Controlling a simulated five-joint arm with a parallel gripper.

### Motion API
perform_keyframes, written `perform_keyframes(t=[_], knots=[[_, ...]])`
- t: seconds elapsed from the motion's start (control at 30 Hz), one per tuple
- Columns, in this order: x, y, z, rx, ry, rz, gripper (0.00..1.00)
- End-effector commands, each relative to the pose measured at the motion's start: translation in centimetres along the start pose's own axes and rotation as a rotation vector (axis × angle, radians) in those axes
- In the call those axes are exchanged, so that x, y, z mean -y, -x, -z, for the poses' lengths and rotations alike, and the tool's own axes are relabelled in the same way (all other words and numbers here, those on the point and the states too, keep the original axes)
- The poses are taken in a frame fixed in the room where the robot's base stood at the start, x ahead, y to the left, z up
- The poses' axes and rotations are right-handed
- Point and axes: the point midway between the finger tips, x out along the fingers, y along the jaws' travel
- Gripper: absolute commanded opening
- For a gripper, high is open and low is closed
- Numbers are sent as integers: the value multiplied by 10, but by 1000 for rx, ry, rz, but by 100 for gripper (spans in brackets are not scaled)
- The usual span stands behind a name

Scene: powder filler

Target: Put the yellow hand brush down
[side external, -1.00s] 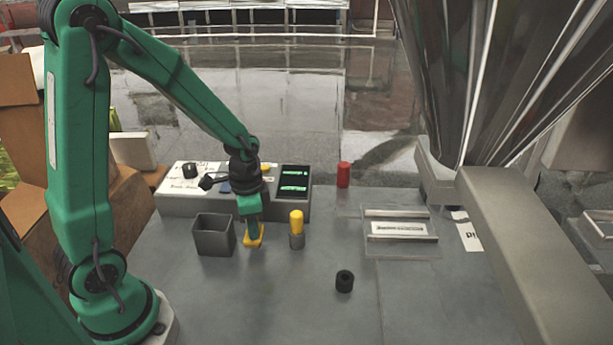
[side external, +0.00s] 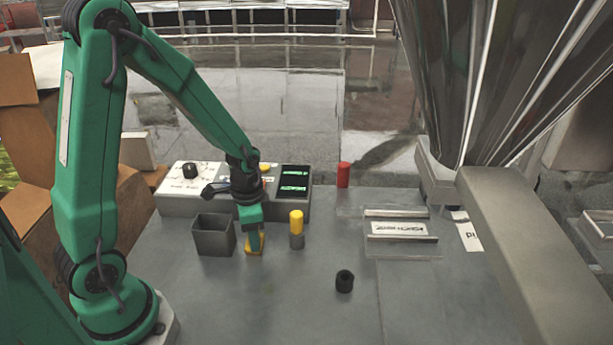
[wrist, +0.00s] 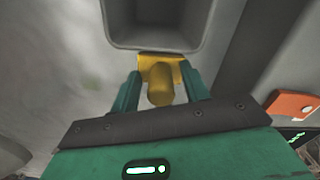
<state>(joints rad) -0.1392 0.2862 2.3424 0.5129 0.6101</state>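The yellow hand brush (side external: 255,246) is low over the grey table in the side view, its lower edge at or very near the surface. In the wrist view the brush (wrist: 159,80) shows its rounded grip facing the camera and a wider yellow block beyond. My gripper (wrist: 161,74) points down, with a green finger on each side of the brush. The fingertips appear to meet the sides of the block, with gaps beside the rounded grip. The side view shows my gripper (side external: 255,238) partly covering the brush.
A grey open-topped bin (side external: 213,236) stands close left of the brush. A yellow-topped grey cylinder (side external: 297,228) stands close right. A control box (side external: 190,205) is behind. A black ring-like part (side external: 344,281) and a red cylinder (side external: 343,175) are farther right. The table in front is clear.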

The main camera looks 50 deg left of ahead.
Motion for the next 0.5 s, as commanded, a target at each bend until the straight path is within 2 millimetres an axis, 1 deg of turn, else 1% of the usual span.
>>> perform_keyframes(t=[0.27, 0.5], knots=[[0, 2, 0, -1, 0, 0, 46], [1, 15, 1, -3, 0, 2, 46]])
